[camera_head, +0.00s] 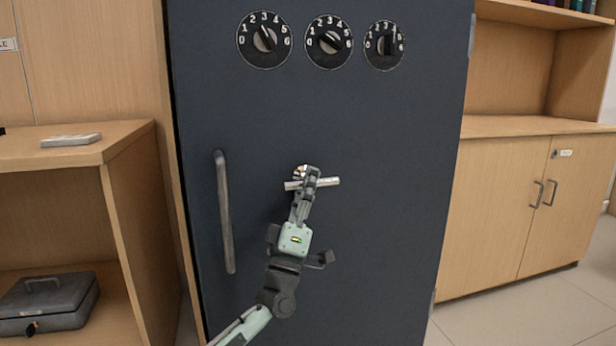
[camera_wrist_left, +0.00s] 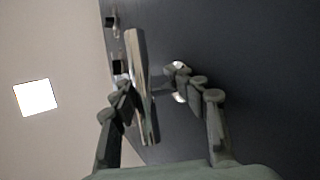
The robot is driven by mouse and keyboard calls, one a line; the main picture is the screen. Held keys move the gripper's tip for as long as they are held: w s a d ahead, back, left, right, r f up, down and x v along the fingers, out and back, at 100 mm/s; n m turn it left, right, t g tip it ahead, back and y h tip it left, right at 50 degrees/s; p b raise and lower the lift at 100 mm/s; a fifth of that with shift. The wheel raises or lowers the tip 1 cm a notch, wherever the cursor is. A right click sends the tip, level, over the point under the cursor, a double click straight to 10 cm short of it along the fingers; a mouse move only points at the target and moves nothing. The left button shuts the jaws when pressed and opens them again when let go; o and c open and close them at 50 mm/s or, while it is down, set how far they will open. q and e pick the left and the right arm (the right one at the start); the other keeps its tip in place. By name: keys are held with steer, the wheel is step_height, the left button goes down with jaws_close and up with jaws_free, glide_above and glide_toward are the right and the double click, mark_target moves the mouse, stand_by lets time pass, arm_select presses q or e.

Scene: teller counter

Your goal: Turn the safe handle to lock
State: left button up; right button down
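The safe (camera_head: 390,230) is a tall dark blue-grey box with its door shut, facing me. The safe handle (camera_head: 329,182) is a silver bar, lying nearly level at the middle of the door. My left gripper (camera_head: 307,176) is at the handle, its fingers covering part of the bar in the head view. In the left wrist view the fingers (camera_wrist_left: 150,82) are apart, with the silver bar (camera_wrist_left: 138,70) between them, nearer the left finger. A shiny round piece shows by the right fingertip. I cannot tell whether either finger touches the bar. My right gripper is out of view.
Three numbered dials (camera_head: 329,42) sit along the top of the door. A vertical grey pull bar (camera_head: 224,215) is at the door's left. A wooden shelf (camera_head: 130,150) with a grey cash box (camera_head: 45,303) stands left; wooden cabinets (camera_head: 500,210) stand right.

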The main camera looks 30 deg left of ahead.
arm_select(q)
steer(key=shift+f, duration=0.2)
steer(key=v, duration=0.8)
steer(key=shift+r, duration=0.15)
stand_by(0.4)
